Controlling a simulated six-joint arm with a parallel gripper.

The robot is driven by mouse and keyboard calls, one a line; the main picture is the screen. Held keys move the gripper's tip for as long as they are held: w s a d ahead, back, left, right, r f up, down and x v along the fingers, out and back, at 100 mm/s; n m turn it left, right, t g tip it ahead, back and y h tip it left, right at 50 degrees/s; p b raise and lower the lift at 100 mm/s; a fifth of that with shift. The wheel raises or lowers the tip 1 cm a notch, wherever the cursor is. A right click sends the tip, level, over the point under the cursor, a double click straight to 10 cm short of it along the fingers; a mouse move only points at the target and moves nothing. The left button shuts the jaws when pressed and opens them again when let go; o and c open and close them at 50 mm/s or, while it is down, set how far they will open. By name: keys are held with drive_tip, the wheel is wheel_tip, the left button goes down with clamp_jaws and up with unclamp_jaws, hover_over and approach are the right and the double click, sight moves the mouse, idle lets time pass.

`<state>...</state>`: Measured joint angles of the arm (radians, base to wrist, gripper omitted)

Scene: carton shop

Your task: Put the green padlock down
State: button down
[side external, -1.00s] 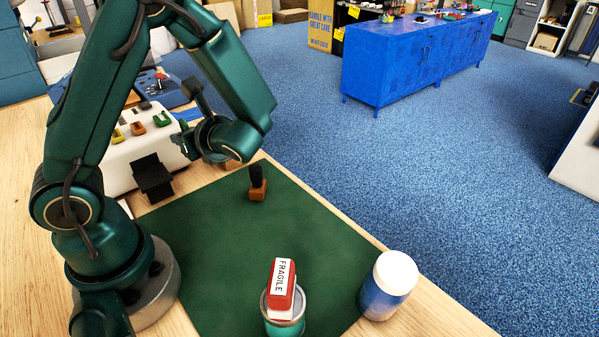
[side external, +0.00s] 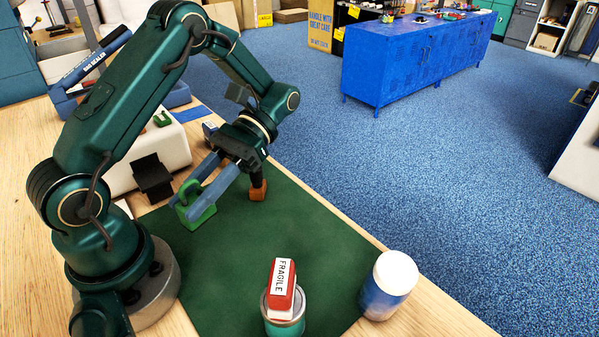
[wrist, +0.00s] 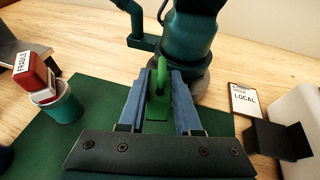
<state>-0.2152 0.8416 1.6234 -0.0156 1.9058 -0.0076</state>
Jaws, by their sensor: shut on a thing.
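The green padlock (side external: 198,206) is held between the blue-grey fingers of my gripper (side external: 201,186). In the side view it hangs at the fingertips over the left part of the dark green mat (side external: 260,240). In the wrist view the padlock (wrist: 158,112) lies between the two fingers of my gripper (wrist: 160,82), its shackle pointing away from the camera. I cannot tell whether its underside touches the mat.
A wooden-based stamp (side external: 258,191) stands behind my gripper. A red FRAGILE block (side external: 281,280) sits on a teal tin (side external: 283,325) at the mat's front. A white-lidded jar (side external: 388,285) stands to its right. A black stand (side external: 153,180) is left of the padlock. The mat's middle is clear.

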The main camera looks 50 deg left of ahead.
drive_tip(key=w+r+n+t+h, duration=0.3)
drive_tip(key=w+n+t+h, duration=0.5)
drive_tip(key=w+n+h, duration=0.25)
drive_tip(key=d+f, duration=0.2)
drive_tip(key=d, duration=0.1)
drive_tip(key=w+d+f, duration=0.1)
drive_tip(key=d+f, duration=0.1)
drive_tip(key=d, duration=0.2)
drive_tip(key=d+f, duration=0.3)
drive_tip(key=d, duration=0.1)
drive_tip(key=shift+w+d, duration=0.1)
drive_tip(key=shift+w, duration=0.2)
drive_tip(key=shift+f, duration=2.05)
drive_tip(key=shift+f, duration=0.1)
drive_tip(key=c, duration=0.6)
unclamp_jaws()
